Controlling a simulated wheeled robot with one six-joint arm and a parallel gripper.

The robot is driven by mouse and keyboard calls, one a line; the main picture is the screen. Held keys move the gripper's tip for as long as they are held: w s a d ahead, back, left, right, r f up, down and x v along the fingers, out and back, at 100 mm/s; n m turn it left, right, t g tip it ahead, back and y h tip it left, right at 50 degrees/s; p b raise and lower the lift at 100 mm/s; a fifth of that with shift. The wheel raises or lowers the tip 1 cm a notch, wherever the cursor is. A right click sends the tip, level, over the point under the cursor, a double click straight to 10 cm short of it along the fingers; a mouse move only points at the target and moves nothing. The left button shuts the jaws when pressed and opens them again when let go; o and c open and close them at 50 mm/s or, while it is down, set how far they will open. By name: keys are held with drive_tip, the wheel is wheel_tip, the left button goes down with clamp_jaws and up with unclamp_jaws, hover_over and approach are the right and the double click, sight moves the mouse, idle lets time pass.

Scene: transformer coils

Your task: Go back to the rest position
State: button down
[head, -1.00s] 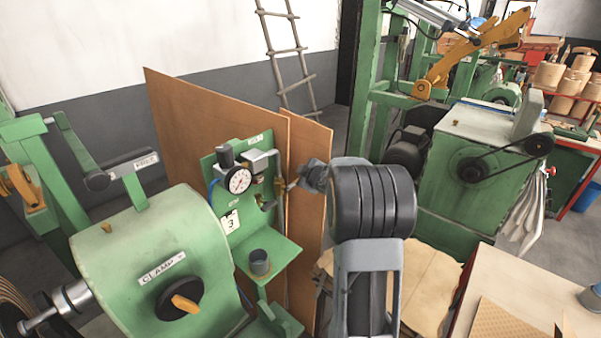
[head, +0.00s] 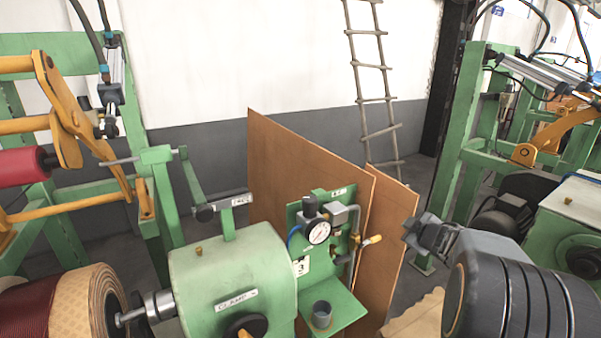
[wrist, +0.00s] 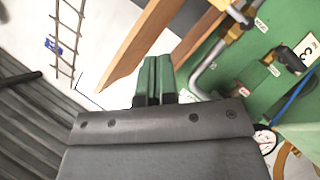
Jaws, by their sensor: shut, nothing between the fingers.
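My gripper (head: 415,226) is at the end of my dark arm at the lower right of the head view, in front of the right edge of the brown boards. In the wrist view my gripper (wrist: 154,75) shows as two green fingers pressed together with nothing between them. The green valve panel (head: 318,250) with its round gauge (head: 319,232) stands to the left of the gripper in the head view. In the wrist view the panel (wrist: 240,70) is at the right, apart from the fingers.
Brown boards (head: 298,165) stand behind the panel. The green clamp housing (head: 225,275) is at lower centre-left, beside a large coil (head: 85,300). A ladder (head: 370,68) leans on the far wall. A green machine frame (head: 462,150) stands at the right.

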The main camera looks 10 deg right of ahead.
drive_tip(key=s+d+f+m+g+h, duration=0.3)
drive_tip(key=s+d+m+h, duration=0.1)
drive_tip(key=d+m, duration=0.1)
drive_tip(key=s+a+f+m+g+h, duration=0.1)
drive_tip(key=s+a+f+m+g, duration=0.1)
drive_tip(key=s+a+m+g, duration=0.3)
drive_tip(key=s+a+y+b, duration=0.1)
drive_tip(key=s+a, duration=0.3)
drive_tip(key=a, duration=0.4)
drive_tip(key=s+a+y+b, duration=0.1)
drive_tip(key=s+a+y, duration=0.2)
drive_tip(key=a, duration=0.5)
drive_tip(key=s+a+n+y+b, duration=0.1)
drive_tip(key=s+a+y, duration=0.1)
drive_tip(key=s+a, duration=0.3)
drive_tip(key=a, duration=0.4)
drive_tip(key=shift+s+f+b, duration=0.25)
drive_tip(key=shift+s+b, duration=0.05)
